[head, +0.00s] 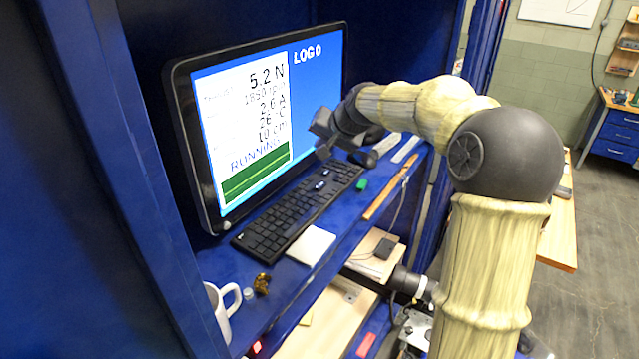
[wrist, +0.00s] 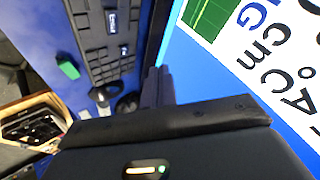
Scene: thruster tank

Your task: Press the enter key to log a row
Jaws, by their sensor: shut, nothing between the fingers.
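The black keyboard (head: 275,222) lies on the blue shelf in front of the monitor. Near its far end is a key with a pale label, which looks like the enter key (head: 321,185); it also shows in the wrist view (wrist: 112,21). The monitor (head: 240,110) reads LOG 0, 5.2 N and RUNNING above a green graph. My gripper (head: 322,151) is shut and empty, above the far end of the keyboard and close to the screen. In the wrist view its fingers (wrist: 157,86) sit together beside the keyboard's end, apart from the labelled key.
A green block (head: 361,185), a wooden ruler (head: 390,188) and a dark mouse (wrist: 127,103) lie near the keyboard's far end. A white notepad (head: 311,245), a brass piece (head: 262,284) and a white mug (head: 223,305) are nearer. Blue cabinet walls flank the shelf.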

